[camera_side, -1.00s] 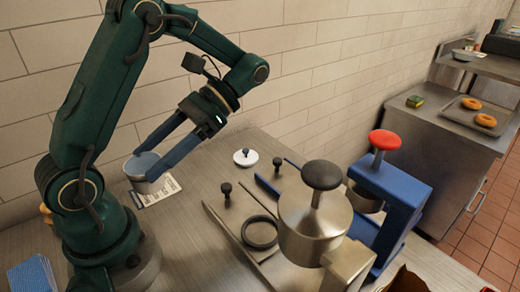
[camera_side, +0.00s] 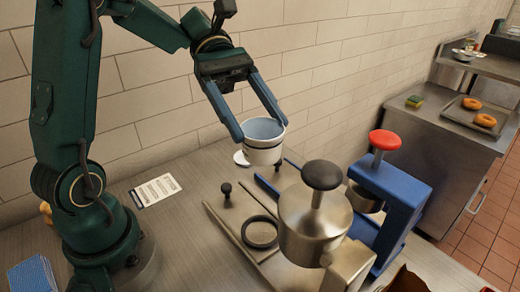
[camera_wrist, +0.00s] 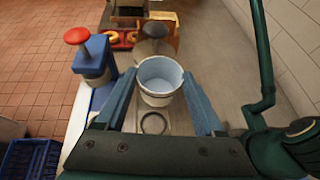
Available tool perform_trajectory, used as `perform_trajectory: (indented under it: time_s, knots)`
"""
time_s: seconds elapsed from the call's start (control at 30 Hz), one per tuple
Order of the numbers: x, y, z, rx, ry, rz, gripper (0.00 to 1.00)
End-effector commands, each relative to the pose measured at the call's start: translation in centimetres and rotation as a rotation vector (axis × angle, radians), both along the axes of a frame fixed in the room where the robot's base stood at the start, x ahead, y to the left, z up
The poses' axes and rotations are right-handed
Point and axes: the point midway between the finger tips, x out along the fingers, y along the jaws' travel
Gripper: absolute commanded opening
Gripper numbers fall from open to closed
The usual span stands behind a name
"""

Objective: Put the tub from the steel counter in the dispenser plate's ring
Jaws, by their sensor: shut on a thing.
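The tub (camera_side: 263,150) is white with a dark band and a pale blue inside. My gripper (camera_side: 263,132) is shut on the tub and holds it upright above the counter, with a blue finger on either side. The tub also shows between the fingers in the wrist view (camera_wrist: 158,92). The dispenser plate (camera_side: 236,231) lies on the steel counter (camera_side: 170,235). Its dark ring (camera_side: 260,232) is empty and lies nearer the side camera than the tub. The ring also shows just below the tub in the wrist view (camera_wrist: 154,123).
A steel dispenser with a black knob (camera_side: 322,175) stands right of the ring. A blue dispenser stand with a red knob (camera_side: 385,140) is behind it. A printed card (camera_side: 155,190) lies flat at the left.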

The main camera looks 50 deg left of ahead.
Motion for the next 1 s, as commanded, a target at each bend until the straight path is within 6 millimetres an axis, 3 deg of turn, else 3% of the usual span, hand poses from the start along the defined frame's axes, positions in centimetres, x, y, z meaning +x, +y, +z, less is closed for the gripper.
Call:
perform_trajectory:
  time_s: [0.2,0.3,0.7,1.0]
  knots:
    - [-0.1,0.0,-5.2,-0.003,0.008,-0.003,0.19]
    - [-0.1,0.0,-6.9,-0.002,0.005,-0.003,0.19]
    - [-0.1,0.0,-13.1,-0.002,0.004,-0.005,0.19]
    - [-0.1,0.0,-16.2,-0.003,0.004,-0.005,0.19]
